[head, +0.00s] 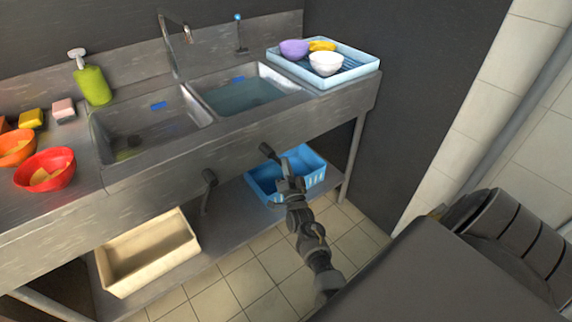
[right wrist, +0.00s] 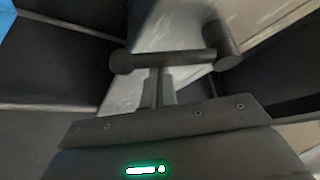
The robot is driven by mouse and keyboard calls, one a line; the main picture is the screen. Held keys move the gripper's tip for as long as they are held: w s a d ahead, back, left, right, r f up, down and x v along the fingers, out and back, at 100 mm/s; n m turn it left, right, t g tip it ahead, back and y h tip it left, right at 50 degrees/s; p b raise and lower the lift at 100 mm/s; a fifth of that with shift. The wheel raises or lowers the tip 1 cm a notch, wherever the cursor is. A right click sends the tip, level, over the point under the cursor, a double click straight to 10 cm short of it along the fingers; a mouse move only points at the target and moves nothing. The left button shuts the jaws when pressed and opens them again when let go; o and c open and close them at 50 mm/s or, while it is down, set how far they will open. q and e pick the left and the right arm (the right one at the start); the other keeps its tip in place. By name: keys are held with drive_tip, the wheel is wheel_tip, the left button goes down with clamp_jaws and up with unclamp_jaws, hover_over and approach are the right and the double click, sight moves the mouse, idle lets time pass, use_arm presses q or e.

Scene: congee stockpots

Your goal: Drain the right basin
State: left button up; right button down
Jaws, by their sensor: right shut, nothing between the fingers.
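The right basin (head: 243,94) in the steel counter holds bluish water. Two dark drain levers stick out under the counter's front: the right lever (head: 267,149) below the right basin, and the left lever (head: 209,178) below the left basin (head: 150,125). My right gripper (head: 284,160) is shut and empty just beside the right lever's knob. In the right wrist view the shut fingers (right wrist: 165,88) point at the dark lever bar (right wrist: 168,61), which crosses just beyond their tips; I cannot tell whether they touch. My left gripper is not in view.
A blue crate (head: 313,173) and a cream bin (head: 146,256) sit on the lower shelf. A blue tray (head: 350,68) with bowls stands right of the basins. A green soap bottle (head: 93,84) and red bowl (head: 45,174) are at left. The tiled floor (head: 245,285) is clear in front.

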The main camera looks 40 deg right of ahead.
idle(0.5)
drive_tip(key=d+r+p, duration=0.2)
drive_tip(key=d+r, duration=0.1)
drive_tip(key=d, duration=0.1)
drive_tip(key=a+b+v, duration=0.1)
drive_tip(key=v, duration=1)
